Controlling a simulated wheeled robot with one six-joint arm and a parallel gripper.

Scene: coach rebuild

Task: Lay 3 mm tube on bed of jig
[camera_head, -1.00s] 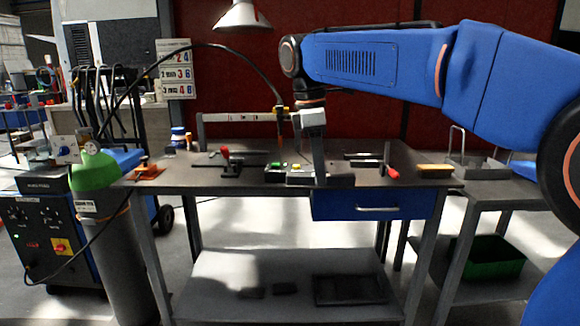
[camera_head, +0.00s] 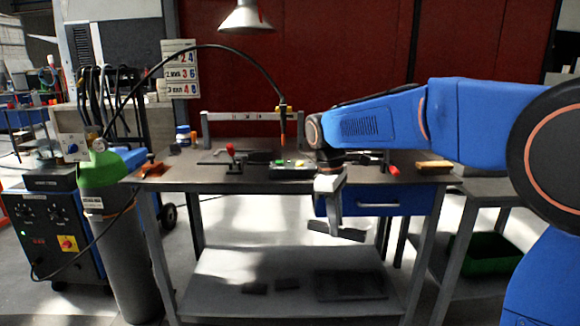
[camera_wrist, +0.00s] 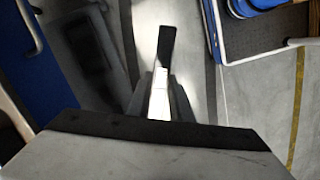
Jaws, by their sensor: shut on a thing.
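My gripper (camera_head: 337,230) hangs in front of the bench's front edge, below the level of its top, with the blue drawer behind it. In the wrist view my gripper (camera_wrist: 160,98) is shut on a narrow straight piece, taken to be the tube (camera_wrist: 166,46). The piece points away from the hand, dark at its far end and brightly lit near the fingers. Its thickness cannot be read. On the bench a dark fixture with a red-handled clamp (camera_head: 231,158) stands left of centre. It may be the jig; its bed is not clear from here.
The bench top (camera_head: 190,172) also holds a dark box with green and yellow parts (camera_head: 292,169), a red-handled tool (camera_head: 393,169) and a tan block (camera_head: 434,167). The blue drawer (camera_head: 385,203) is closed. A green gas bottle (camera_head: 103,170) stands left. A green bin (camera_head: 487,254) sits right.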

